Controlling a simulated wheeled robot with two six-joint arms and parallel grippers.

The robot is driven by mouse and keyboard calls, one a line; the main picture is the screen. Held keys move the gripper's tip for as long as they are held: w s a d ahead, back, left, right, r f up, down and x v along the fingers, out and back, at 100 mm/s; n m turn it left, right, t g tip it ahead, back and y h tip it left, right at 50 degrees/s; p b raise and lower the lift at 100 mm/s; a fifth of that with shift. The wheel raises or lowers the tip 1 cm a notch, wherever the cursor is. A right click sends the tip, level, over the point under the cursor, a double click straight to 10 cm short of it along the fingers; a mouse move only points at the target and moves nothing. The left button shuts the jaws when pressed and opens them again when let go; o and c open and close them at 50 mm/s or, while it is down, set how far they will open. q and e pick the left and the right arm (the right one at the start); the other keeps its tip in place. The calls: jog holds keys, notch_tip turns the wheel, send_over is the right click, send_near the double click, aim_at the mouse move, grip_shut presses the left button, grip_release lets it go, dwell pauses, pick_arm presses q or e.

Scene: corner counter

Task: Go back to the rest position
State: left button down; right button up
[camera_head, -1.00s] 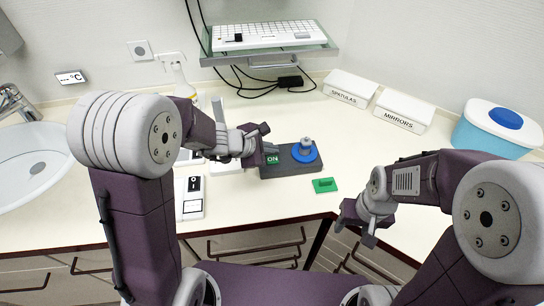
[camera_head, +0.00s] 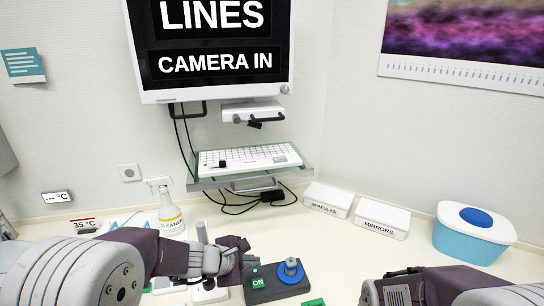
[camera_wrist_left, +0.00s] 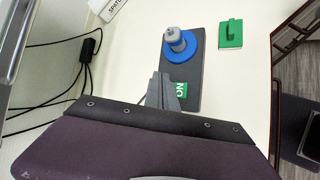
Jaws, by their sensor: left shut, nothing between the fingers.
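My left gripper (camera_head: 238,256) is shut and empty. In the head view it is close to the left end of a dark grey control board (camera_head: 266,294) with a green ON label (camera_head: 258,282) and a grey knob on a blue disc (camera_head: 291,274). In the left wrist view the shut fingers (camera_wrist_left: 166,92) reach over the board's edge beside the ON label; I cannot tell whether they touch it. My right arm enters at the lower right of the head view, and its fingers are below the picture's edge.
A glass shelf holds a keyboard (camera_head: 248,158) under a monitor (camera_head: 214,84). White boxes (camera_head: 328,199) and a blue tub (camera_head: 474,238) stand at the back right. A green block (camera_wrist_left: 231,34) lies beside the board.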

pick_arm(q)
jog(key=s+a+f+m+g+y, duration=0.1)
jog(key=s+a+f+m+g, duration=0.1)
jog(key=s+m, duration=0.4)
jog(key=s+a+f+m+g+y, duration=0.2)
jog(key=s+a+f+m, duration=0.1)
jog(key=s+a+m, duration=0.2)
jog(key=s+a+f+m+g+y, duration=0.2)
jog(key=s+a+m, duration=0.2)
jog(key=s+m, duration=0.2)
jog(key=shift+s+a+f+m, duration=0.1)
jog(key=shift+s+f+m, duration=0.05)
jog(key=shift+s, duration=0.25)
jog(key=shift+s+a+f+m, duration=0.1)
jog(key=shift+s+f+m, duration=0.05)
jog(key=shift+s, duration=0.25)
jog(key=shift+y, duration=0.3)
